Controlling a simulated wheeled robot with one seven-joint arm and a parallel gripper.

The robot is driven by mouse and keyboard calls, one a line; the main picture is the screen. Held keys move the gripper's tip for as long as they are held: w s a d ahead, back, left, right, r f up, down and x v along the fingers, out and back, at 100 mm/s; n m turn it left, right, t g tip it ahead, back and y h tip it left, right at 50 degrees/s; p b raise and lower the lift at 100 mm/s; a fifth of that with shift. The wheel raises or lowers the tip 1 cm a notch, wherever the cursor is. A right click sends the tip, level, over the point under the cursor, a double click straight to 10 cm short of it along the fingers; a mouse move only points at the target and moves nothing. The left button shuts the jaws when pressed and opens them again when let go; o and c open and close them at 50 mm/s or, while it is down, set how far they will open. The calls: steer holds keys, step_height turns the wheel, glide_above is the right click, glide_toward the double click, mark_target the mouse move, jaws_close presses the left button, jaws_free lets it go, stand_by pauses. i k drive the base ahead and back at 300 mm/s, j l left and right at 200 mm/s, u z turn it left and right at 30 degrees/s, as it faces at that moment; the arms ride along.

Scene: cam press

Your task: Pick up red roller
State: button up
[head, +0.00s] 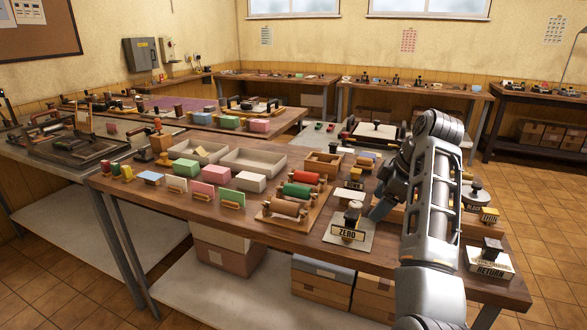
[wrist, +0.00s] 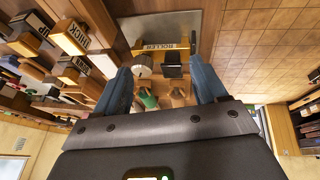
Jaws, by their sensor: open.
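My gripper (head: 379,208) is right of the rack in the head view, beside the ZERO stand, apart from the red roller. In the wrist view its two blue fingers are spread wide (wrist: 160,82), and I see nothing gripped. A pale cylinder (wrist: 143,65), a black block (wrist: 172,65) and a small green piece (wrist: 148,98) show between or beyond the fingers. I cannot make out the red roller in the wrist view.
The ZERO stand (head: 347,232) with its dark-topped knob stands close to my gripper. Pale trays (head: 253,159) and coloured blocks fill the table's left and middle. A RETURN stand (head: 490,263) is at the right end. In the wrist view a label reads ROLLER (wrist: 163,46).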

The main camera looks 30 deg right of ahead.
mark_target(311, 179)
steer(key=i, duration=0.85)
